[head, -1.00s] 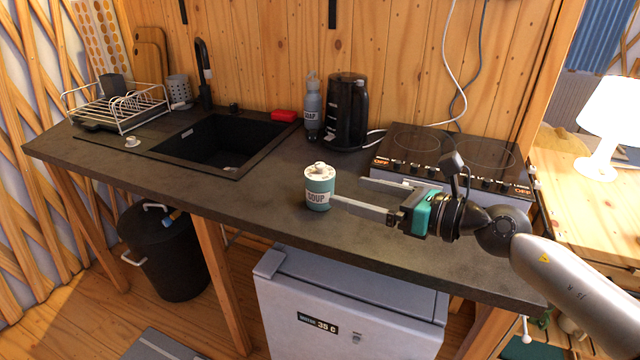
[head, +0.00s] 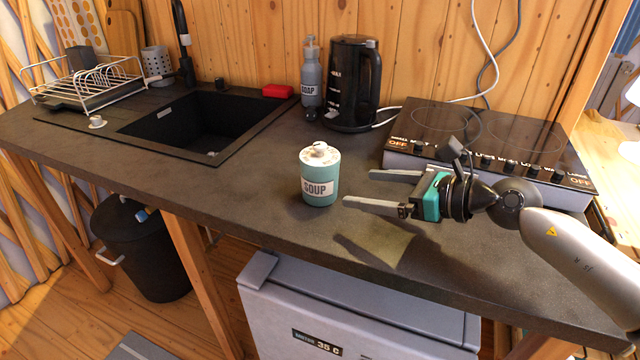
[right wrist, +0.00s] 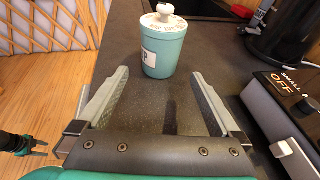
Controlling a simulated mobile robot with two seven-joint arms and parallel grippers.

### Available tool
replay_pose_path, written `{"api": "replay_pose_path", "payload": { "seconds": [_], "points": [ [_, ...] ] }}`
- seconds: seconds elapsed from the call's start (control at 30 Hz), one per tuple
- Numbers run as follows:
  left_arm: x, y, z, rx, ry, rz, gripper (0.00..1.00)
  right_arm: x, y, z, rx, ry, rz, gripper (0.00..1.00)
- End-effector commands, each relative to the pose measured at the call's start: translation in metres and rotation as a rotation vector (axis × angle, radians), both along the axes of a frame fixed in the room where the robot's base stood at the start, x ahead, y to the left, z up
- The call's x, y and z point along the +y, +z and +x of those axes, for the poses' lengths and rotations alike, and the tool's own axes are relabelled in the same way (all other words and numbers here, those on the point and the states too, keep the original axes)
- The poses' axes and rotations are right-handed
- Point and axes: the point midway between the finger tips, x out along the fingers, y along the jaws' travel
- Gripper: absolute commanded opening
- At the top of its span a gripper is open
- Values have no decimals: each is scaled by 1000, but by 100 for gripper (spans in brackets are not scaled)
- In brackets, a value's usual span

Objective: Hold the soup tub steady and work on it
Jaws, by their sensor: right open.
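The soup tub (head: 320,180) is a teal, upright can with a white label reading SOUP and a white, knobbed lid (head: 319,154) on top. It stands on the dark counter near the front edge. My right gripper (head: 357,188) is open and empty just right of it, fingers pointing at it. In the right wrist view the tub (right wrist: 163,50) stands beyond the two fingertips, with nothing between the fingers.
Behind the tub stand a soap bottle (head: 311,80) and a black kettle (head: 352,85). A hob (head: 480,135) lies close behind my right gripper. A sink (head: 205,125), red sponge (head: 277,91) and dish rack (head: 85,85) are to the left. The counter around the tub is clear.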

Motion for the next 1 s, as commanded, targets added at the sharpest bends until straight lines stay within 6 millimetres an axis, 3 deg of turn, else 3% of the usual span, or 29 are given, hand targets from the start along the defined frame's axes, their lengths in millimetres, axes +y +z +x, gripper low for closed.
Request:
{"api": "replay_pose_path", "payload": {
  "seconds": [0.23, 0.7, 1.0],
  "points": [
    [0, 0, 9, -15, 1, -1, 50, 11, -5, 8, -1, -1, 4, 100],
    [-3, -3, 24, -33, 1, -4, 50, 64, -25, 43, -1, 1, 3, 100],
    [-6, -2, 31, -30, -1, -5, 50, 78, -31, 54, -2, -1, 0, 100]
  ]
}}
